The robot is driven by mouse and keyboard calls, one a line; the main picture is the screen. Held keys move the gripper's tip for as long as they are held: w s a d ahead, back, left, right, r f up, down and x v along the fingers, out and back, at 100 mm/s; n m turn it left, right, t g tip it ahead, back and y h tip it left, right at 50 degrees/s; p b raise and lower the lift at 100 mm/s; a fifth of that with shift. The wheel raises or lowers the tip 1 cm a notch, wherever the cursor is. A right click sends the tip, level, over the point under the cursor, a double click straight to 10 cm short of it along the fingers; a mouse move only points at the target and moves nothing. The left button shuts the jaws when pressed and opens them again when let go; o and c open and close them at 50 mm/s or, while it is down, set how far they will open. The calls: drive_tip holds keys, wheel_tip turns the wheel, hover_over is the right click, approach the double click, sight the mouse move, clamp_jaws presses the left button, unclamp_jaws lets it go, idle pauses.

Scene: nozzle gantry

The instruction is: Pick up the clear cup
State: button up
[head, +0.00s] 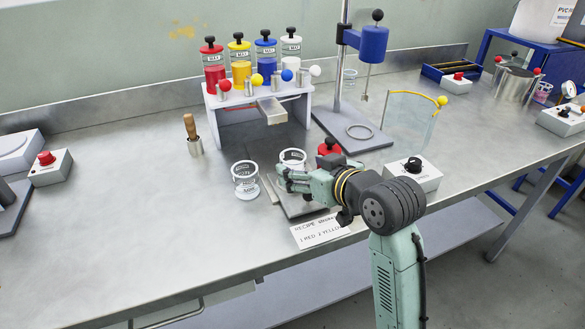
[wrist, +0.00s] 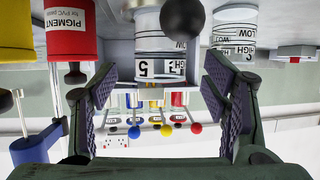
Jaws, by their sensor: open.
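Two clear cups with printed bands and markings stand upright on the bench in the head view. The nearer cup (head: 245,180) is left of my gripper (head: 283,180); the farther cup (head: 292,157) is just behind the fingers, partly hidden by them. The wrist view looks upside down. There one marked cup (wrist: 160,45) appears between my two spread fingers (wrist: 158,75), and the other cup (wrist: 235,37) is beyond the right finger. My gripper is open and holds nothing. Whether a finger touches a cup, I cannot tell.
A red jar (head: 328,148) stands right of the farther cup. A grey plate (head: 292,208) lies under my gripper, with a recipe card (head: 320,231) in front. The pigment dispenser rack (head: 215,118) and mixer stand (head: 345,125) are behind. The bench's left front is clear.

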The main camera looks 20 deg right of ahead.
sight(300, 166)
drive_tip(key=p+x, duration=0.1)
drive_tip(key=x, duration=0.2)
drive_tip(key=shift+w+f+p, duration=0.15)
drive_tip(key=shift+w+p, duration=0.2)
drive_tip(key=shift+p, duration=0.05)
drive_tip(key=shift+w+a+f, duration=0.15)
drive_tip(key=shift+w+f, duration=0.2)
drive_tip(key=shift+w, duration=0.2)
drive_tip(key=shift+c, duration=0.5)
drive_tip(key=c, duration=1.3)
drive_tip(key=shift+r, duration=0.15)
drive_tip(key=shift+c, duration=0.2)
